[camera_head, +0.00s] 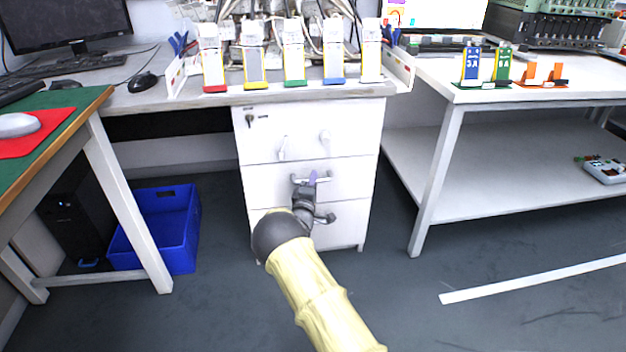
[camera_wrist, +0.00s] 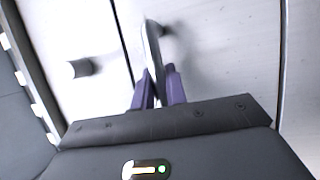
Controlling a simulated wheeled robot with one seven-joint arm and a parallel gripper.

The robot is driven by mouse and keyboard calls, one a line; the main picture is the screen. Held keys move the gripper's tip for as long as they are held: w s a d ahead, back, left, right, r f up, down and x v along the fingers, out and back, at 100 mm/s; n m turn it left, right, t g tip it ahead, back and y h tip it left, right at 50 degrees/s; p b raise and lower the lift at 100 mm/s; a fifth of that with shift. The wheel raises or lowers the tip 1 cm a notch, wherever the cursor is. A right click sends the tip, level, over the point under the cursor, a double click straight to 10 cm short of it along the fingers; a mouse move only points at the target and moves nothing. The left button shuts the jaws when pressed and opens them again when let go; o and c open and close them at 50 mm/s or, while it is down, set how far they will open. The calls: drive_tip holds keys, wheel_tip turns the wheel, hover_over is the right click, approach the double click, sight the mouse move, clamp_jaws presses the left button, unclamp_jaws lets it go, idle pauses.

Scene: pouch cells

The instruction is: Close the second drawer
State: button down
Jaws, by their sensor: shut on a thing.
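The white cabinet (camera_head: 366,134) under the desk has three stacked drawers. The second drawer (camera_head: 353,178) is the middle one; its front looks about level with the others, and I cannot tell whether a small gap is left. My gripper (camera_head: 312,178) is at its curved metal handle (camera_head: 325,179). In the wrist view, the purple fingers of my gripper (camera_wrist: 158,88) are shut around the handle (camera_wrist: 152,48), one on each side. The drawer front (camera_wrist: 215,55) fills much of that view, with dark seams at both sides. My wrist hides part of the lower drawer.
The top drawer (camera_head: 262,142) has a key lock. The bottom drawer (camera_head: 346,222) is below. A blue bin (camera_head: 180,230) stands on the floor at left. A green-topped table (camera_head: 75,100) stands at left and a white bench (camera_head: 448,140) at right. The floor before the cabinet is clear.

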drive_tip(key=shift+w+d, duration=0.15)
drive_tip(key=shift+d, duration=0.3)
drive_tip(key=c, duration=1.4)
unclamp_jaws()
drive_tip(key=shift+w, duration=0.1)
drive_tip(key=shift+a, duration=0.7)
drive_tip(key=shift+s+a+p, duration=0.1)
drive_tip(key=shift+s+p, duration=0.35)
drive_tip(key=shift+s, duration=0.25)
drive_tip(key=p+v, duration=0.6)
drive_tip(key=v, duration=1)
drive_tip(key=shift+d, duration=0.25)
drive_tip(key=shift+s+f, duration=0.1)
drive_tip(key=shift+s, duration=0.05)
